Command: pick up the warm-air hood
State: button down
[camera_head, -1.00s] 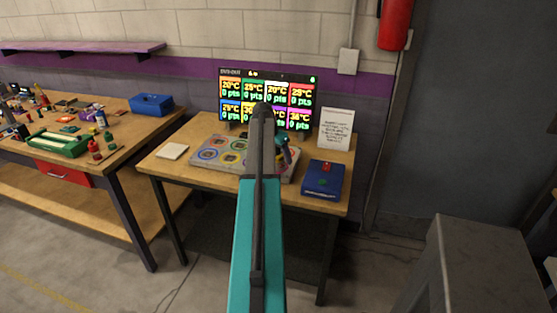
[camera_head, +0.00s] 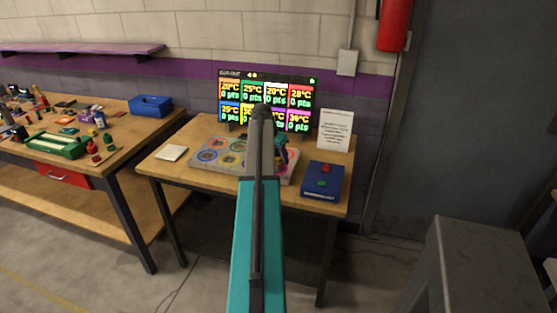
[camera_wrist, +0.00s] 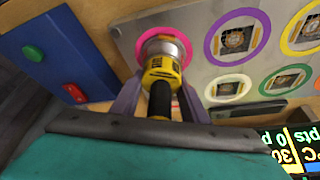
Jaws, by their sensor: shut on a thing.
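The warm-air hood (camera_wrist: 161,68) shows in the wrist view as a yellow and black tool with a pale, round cup end. Its cup stands over the pink ring (camera_wrist: 141,40) on the grey board (camera_wrist: 196,62); I cannot tell whether it touches the board. My gripper (camera_wrist: 162,90) has one finger on each side of the yellow body and is shut on it. In the head view my arm hides most of the hood and the gripper. The board also shows there (camera_head: 211,163), on the small wooden table.
A blue box (camera_head: 312,190) with a red and a green button stands right of the board. A lit screen (camera_head: 229,75) and a white sign (camera_head: 334,130) stand behind it. A white pad (camera_head: 170,153) lies left. A second bench (camera_head: 120,125) stands further left.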

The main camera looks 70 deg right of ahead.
jog(key=shift+r, duration=0.1)
jog(key=shift+r+b, duration=0.7)
jog(key=shift+r, duration=1)
jog(key=s+a+r+b, duration=0.1)
jog(key=a+b, duration=0.2)
jog(key=a, duration=1.3)
jog(key=shift+r, duration=0.25)
jog(key=shift+s, duration=0.1)
